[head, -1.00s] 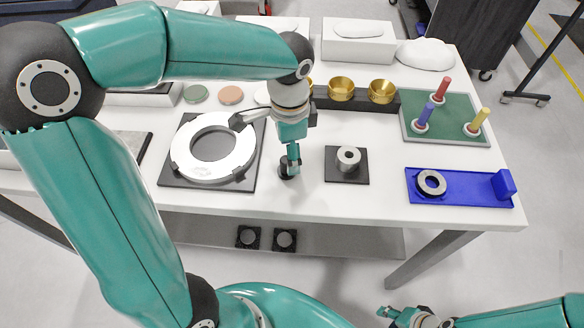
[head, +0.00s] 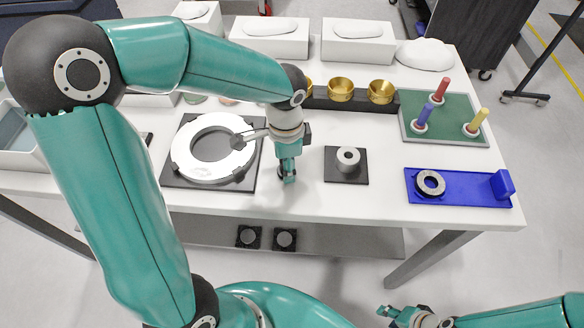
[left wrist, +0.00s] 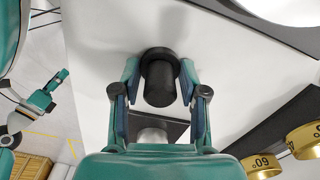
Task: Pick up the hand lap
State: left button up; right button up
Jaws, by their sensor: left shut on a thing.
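The hand lap appears to be the small black cylinder with a wider round end (left wrist: 160,82) in the left wrist view. It sits between the two fingers of my left gripper (left wrist: 160,95), which is shut on it. In the head view my left gripper (head: 287,174) points down near the table's front edge, between the ring plate and the small block. Its fingers mostly hide the lap there, and I cannot tell whether the lap touches the table. My right gripper (head: 394,314) is at the bottom right, away from the table; its jaw opening is unclear.
A large white ring (head: 214,147) lies on a dark plate left of my left gripper. A grey cylinder (head: 347,158) on a dark square stands to the right. A blue tray (head: 458,190) holds a dark ring. Brass cups (head: 341,88) stand behind.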

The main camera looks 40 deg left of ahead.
pick_arm(q)
jog(key=shift+c, duration=1.4)
jog(key=shift+r, duration=0.1)
notch_tip(320, 180, up, 20)
jog(key=p, duration=0.1)
jog(key=o, duration=0.6)
jog(key=shift+c, duration=1.8)
